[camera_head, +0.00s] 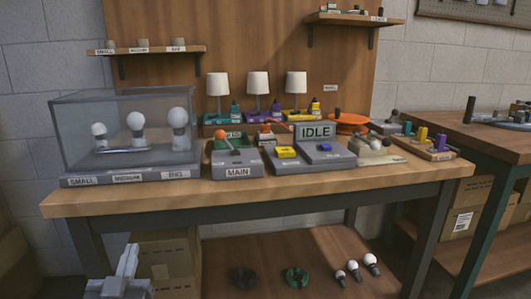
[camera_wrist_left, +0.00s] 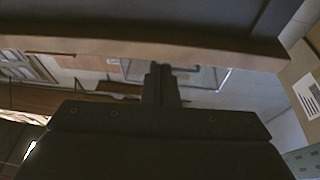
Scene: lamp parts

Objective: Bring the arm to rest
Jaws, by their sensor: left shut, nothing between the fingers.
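My left gripper (camera_head: 127,262) shows at the lower left of the head view, below and in front of the workbench's (camera_head: 130,203) front edge. Its fingers are together and hold nothing. In the left wrist view the closed fingers (camera_wrist_left: 160,72) show as a dark narrow block at the middle, with the underside of a table edge above them. My right gripper is not in either view.
On the bench stand a clear case (camera_head: 70,130) with several bulbs, a MAIN switch box (camera_head: 235,165), an IDLE display (camera_head: 313,131) and three white-shaded lamps (camera_head: 257,83). Bulbs and two rings (camera_head: 297,277) lie on the lower shelf. A cardboard box (camera_head: 165,258) stands beside my left gripper.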

